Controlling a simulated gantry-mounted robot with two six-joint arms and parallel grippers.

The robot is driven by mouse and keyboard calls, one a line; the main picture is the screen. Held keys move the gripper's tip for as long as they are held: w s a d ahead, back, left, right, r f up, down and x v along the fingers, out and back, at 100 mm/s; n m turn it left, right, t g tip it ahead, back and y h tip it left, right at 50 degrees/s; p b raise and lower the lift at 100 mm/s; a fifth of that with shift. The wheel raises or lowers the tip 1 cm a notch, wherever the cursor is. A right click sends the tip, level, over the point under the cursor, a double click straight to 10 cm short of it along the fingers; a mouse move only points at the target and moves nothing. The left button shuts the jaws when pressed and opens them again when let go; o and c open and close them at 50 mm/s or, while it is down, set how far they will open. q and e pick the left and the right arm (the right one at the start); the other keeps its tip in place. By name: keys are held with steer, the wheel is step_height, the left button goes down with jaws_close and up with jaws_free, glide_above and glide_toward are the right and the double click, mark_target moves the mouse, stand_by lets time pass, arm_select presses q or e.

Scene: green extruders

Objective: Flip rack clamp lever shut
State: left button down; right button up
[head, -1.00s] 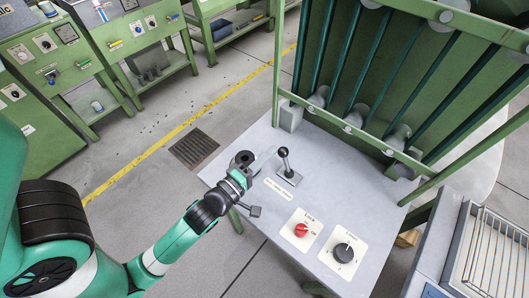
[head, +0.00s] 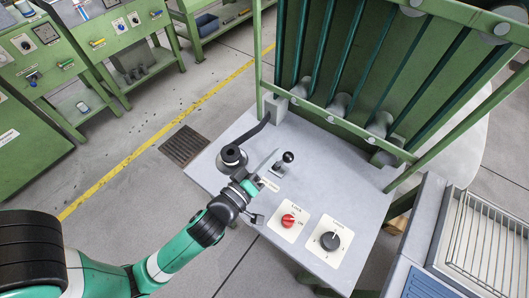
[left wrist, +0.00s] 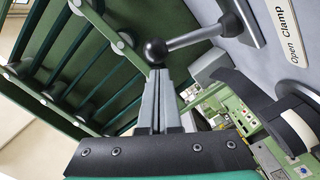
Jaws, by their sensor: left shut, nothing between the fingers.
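The clamp lever is a short metal shaft with a black ball knob (head: 288,157) on a small grey base on the grey table. It leans toward the right in the head view. In the left wrist view its knob (left wrist: 155,50) and shaft show beside the "Open Clamp" label (left wrist: 290,32). My left gripper (head: 271,158) is shut and empty, just left of the lever. In the left wrist view its closed fingers (left wrist: 160,85) point at the knob; whether they touch cannot be told. My right gripper is out of view.
The green rack (head: 345,70) rises behind the table (head: 215,165). A black bent bar (head: 257,130) runs from the rack's left corner toward my wrist. A red knob (head: 288,220) and a black knob (head: 330,240) are in front. A wire-racked tray (head: 480,240) is at right.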

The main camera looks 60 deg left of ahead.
arm_select(q)
steer(key=shift+w+d, duration=0.1)
steer(key=shift+d, duration=0.2)
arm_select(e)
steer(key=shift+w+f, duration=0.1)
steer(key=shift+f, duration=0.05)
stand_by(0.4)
arm_select(q)
steer(key=s+r+p, duration=0.1)
steer(key=s+r, duration=0.1)
steer(key=s, duration=0.9)
steer(key=shift+s+d+r+p, duration=0.2)
steer(key=shift+d+p, duration=0.1)
steer(key=shift+d, duration=0.1)
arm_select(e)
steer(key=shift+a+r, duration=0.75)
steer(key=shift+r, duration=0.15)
